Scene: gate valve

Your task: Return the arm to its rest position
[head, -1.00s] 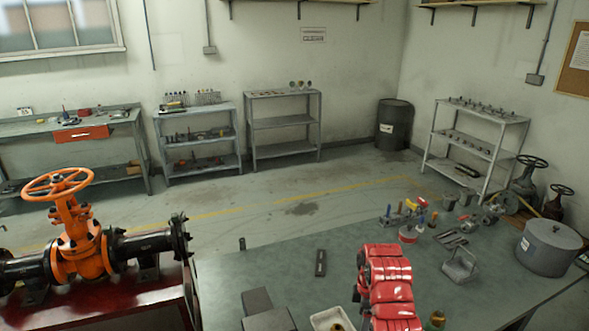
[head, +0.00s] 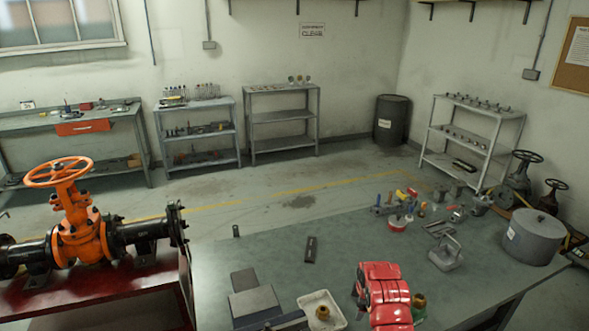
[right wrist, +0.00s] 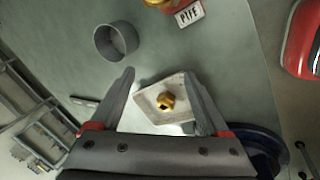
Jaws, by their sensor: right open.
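My right gripper (right wrist: 160,73) is open in the right wrist view, its two grey fingers spread with nothing held between them. Beyond the fingers, a white tray (right wrist: 148,104) lies on the workbench with a brass fitting (right wrist: 166,101) in it. The tray also shows at the bottom of the head view (head: 336,322), with the fitting (head: 323,313) in it. A red arm link of mine (head: 382,290) rises from the bottom of the head view above the bench. My left gripper is in neither current view.
The green-grey workbench (head: 345,260) carries tools, a grey lidded pot (head: 535,238) and a dark flat bar (head: 311,249). An orange gate valve (head: 80,235) on black pipe stands at left on a red stand. A grey cup (right wrist: 116,41) and PTFE box (right wrist: 190,14) are near the gripper.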

